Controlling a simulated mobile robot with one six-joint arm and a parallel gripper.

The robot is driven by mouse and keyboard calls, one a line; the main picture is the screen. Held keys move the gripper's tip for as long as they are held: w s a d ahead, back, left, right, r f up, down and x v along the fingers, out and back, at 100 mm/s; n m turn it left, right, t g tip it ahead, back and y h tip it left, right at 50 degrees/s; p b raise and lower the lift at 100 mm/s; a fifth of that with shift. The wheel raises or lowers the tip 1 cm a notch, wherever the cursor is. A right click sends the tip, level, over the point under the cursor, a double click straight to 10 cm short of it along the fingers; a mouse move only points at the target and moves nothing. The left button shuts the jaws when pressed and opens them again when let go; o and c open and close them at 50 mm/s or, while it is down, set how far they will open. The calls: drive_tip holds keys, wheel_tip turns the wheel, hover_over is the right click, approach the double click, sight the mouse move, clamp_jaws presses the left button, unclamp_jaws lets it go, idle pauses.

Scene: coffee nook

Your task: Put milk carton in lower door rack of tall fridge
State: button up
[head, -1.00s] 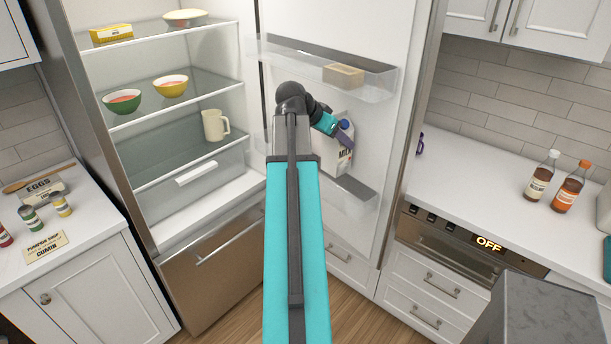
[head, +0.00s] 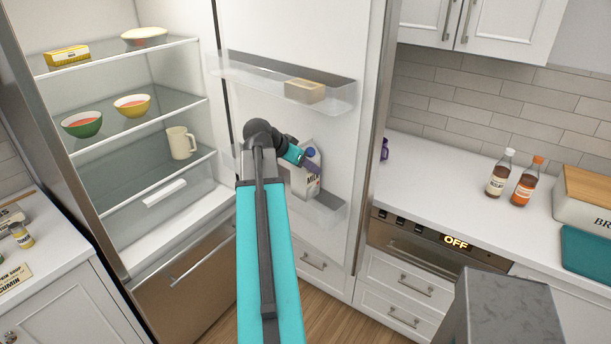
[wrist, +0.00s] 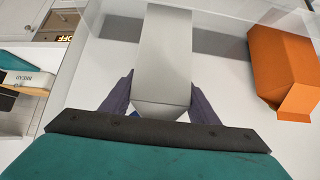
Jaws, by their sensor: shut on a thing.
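The milk carton (head: 311,181), white with a blue cap, is upright in front of the open fridge door in the head view. My gripper (head: 309,166) is shut on its upper part. In the wrist view the pale carton (wrist: 165,55) lies between my two dark purple fingers (wrist: 158,100). The clear lower door rack (head: 328,207) is at the carton's base. I cannot tell whether the base rests on the rack floor. My arm hides the rack's left part. The tall fridge (head: 205,235) stands open.
The upper door rack (head: 345,94) holds a tan box (head: 305,91). Fridge shelves hold a green bowl (head: 82,125), a yellow bowl (head: 132,107) and a cream mug (head: 181,143). The right counter (head: 430,165) has two bottles. The lower rack's right end looks free.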

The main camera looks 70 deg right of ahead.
sight(298, 172)
drive_tip(key=shift+f, duration=0.3)
drive_tip(key=shift+f+p, duration=0.8)
drive_tip(key=shift+f, duration=1.25)
drive_tip(key=shift+f, duration=0.15)
drive_tip(key=o, duration=1.7)
drive_tip(key=shift+o, duration=0.2)
drive_tip(key=shift+b+v, duration=0.4)
drive_tip(key=shift+v, duration=0.6)
drive_tip(key=b+v, duration=0.3)
drive_tip(key=v, duration=0.7)
